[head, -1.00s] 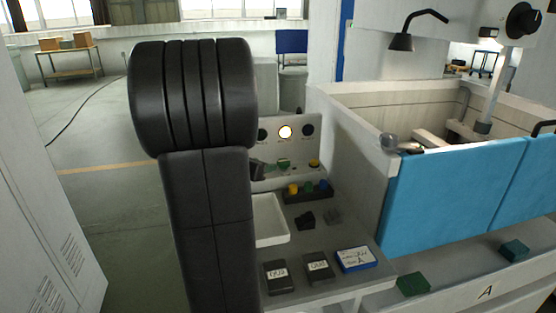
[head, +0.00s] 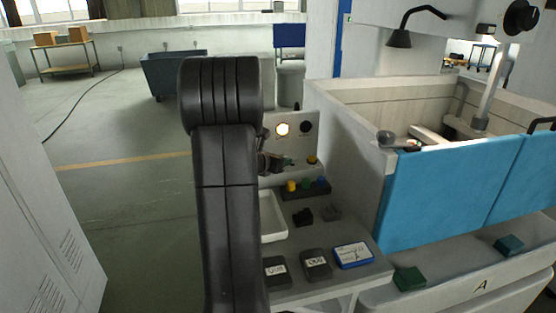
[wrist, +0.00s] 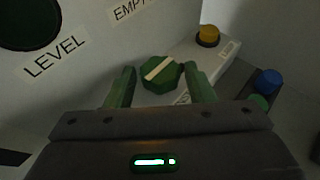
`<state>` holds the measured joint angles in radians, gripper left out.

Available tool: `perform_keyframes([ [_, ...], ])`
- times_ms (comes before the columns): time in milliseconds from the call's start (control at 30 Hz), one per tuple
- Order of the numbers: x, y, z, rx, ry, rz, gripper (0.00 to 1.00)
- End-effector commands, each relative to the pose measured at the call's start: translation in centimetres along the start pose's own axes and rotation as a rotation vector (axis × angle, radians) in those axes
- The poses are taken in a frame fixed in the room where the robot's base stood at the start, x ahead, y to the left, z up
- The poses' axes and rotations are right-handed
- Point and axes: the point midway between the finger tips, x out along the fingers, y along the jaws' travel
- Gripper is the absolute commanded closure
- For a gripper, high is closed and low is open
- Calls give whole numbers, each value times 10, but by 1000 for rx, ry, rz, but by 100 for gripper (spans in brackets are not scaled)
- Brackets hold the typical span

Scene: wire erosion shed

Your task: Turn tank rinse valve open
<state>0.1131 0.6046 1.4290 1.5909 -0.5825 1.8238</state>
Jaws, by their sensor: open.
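A green octagonal valve knob with a cream bar across its face (wrist: 158,76) is on the white panel in the wrist view. The bar slants up to the right. My gripper (wrist: 159,68) is open, with one green finger on each side of the knob; I cannot tell whether they touch it. A label below the knob is mostly hidden by my gripper. In the head view my gripper (head: 272,163) is at the panel, partly hidden behind my arm, and the green knob (head: 288,162) shows just right of it.
A yellow knob (wrist: 207,36) is to the right of the green one. A lit round indicator (head: 283,129) is above. Yellow, green and blue caps stand in a dark rack (head: 319,190) below, near a white tray (head: 274,222). The blue-fronted tank (head: 440,200) stands right.

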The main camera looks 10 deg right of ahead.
Motion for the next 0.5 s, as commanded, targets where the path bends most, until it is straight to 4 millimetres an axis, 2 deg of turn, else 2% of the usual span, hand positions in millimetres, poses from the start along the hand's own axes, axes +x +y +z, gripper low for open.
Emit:
perform_keyframes([
  [67, 0, 0, 0, 0, 0, 0, 53],
  [200, 0, 0, 0, 0, 0, 0, 81],
  [233, 0, 0, 0, 0, 0, 0, 83],
  [500, 1, -1, -1, -9, 0, 21, 83],
])
